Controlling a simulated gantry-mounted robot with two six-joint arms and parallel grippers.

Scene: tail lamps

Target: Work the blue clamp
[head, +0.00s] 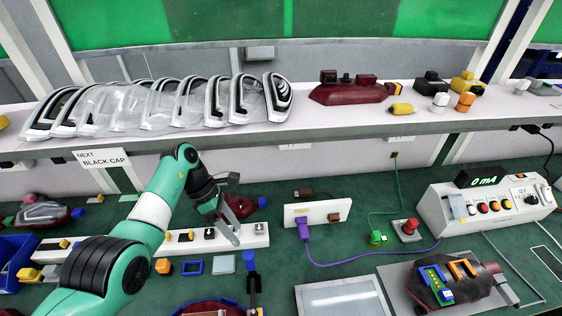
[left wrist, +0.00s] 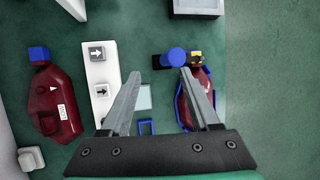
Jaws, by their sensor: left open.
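A blue-topped clamp (head: 249,262) on a dark post stands beside a dark red lamp with a blue rim (head: 210,308) at the bottom of the head view. The left wrist view shows the clamp's round blue knob (left wrist: 175,57) with a dark part beside it, at the end of the blue-rimmed red lamp (left wrist: 187,108). My left gripper (head: 232,232) is open and empty over the white strip, above and behind the clamp. In the left wrist view the blue knob lies just beyond the fingertips (left wrist: 163,74), nearer the right finger, with no contact visible. My right gripper is not seen.
A white strip (head: 258,238) with arrow buttons lies beneath the gripper. A blue frame (head: 193,267) and a grey pad (head: 223,264) lie near the clamp. A flat grey panel (head: 342,300) is to its right. Clear lamp covers (head: 150,105) fill the shelf above.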

